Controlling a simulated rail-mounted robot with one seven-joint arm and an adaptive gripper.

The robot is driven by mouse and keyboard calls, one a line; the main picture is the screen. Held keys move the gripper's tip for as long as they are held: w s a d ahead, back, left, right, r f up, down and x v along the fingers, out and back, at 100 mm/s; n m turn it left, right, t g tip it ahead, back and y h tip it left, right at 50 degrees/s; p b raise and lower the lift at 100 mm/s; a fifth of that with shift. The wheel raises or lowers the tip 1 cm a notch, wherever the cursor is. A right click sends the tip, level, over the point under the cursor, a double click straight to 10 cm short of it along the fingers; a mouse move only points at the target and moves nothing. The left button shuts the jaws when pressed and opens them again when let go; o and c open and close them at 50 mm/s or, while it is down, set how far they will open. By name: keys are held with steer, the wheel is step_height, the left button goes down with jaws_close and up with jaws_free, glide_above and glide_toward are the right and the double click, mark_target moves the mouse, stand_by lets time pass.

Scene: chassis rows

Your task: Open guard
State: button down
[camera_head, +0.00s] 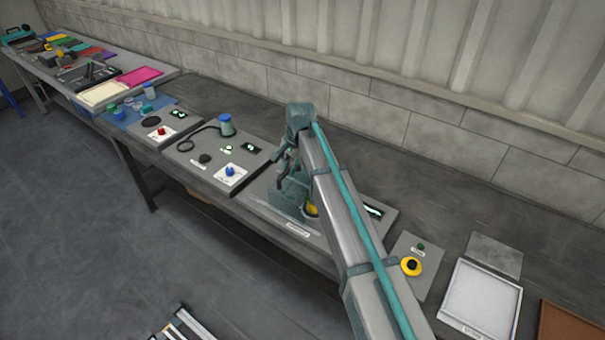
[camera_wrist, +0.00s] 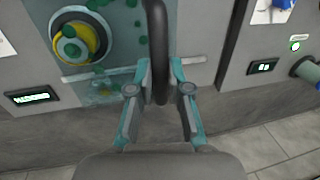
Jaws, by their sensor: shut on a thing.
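The guard is a see-through, teal-tinted cover (camera_wrist: 118,22) with green spots, over a yellow round knob (camera_wrist: 88,36) in the wrist view. A dark, bar-like handle (camera_wrist: 157,30) rises at the cover's edge. My gripper (camera_wrist: 161,72) has its teal fingers on either side of this handle and is shut on it. In the head view my gripper (camera_head: 285,162) is at the teal guard (camera_head: 290,190), and my arm hides much of it. The yellow knob (camera_head: 311,210) shows partly beside my arm. I cannot tell how far the guard is tilted.
A lit display (camera_wrist: 30,97) sits beside the guard. A panel with a blue knob (camera_head: 230,171) and a cable-tied plug (camera_head: 226,126) lies to the left. A yellow button (camera_head: 411,266) and a white tray (camera_head: 458,313) are to the right. The wall runs behind the bench.

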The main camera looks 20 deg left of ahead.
steer(key=w+a+b, duration=0.1)
steer(key=w+a, duration=0.2)
steer(key=a, duration=0.7)
steer(key=shift+r, duration=0.1)
steer(key=c, duration=1.1)
jaws_free()
steer(key=shift+a, duration=0.15)
steer(key=shift+s, duration=0.1)
step_height(320, 180, up, 12)
steer(key=d, duration=0.2)
steer(key=shift+s+d, duration=0.25)
steer(key=shift+s, duration=0.05)
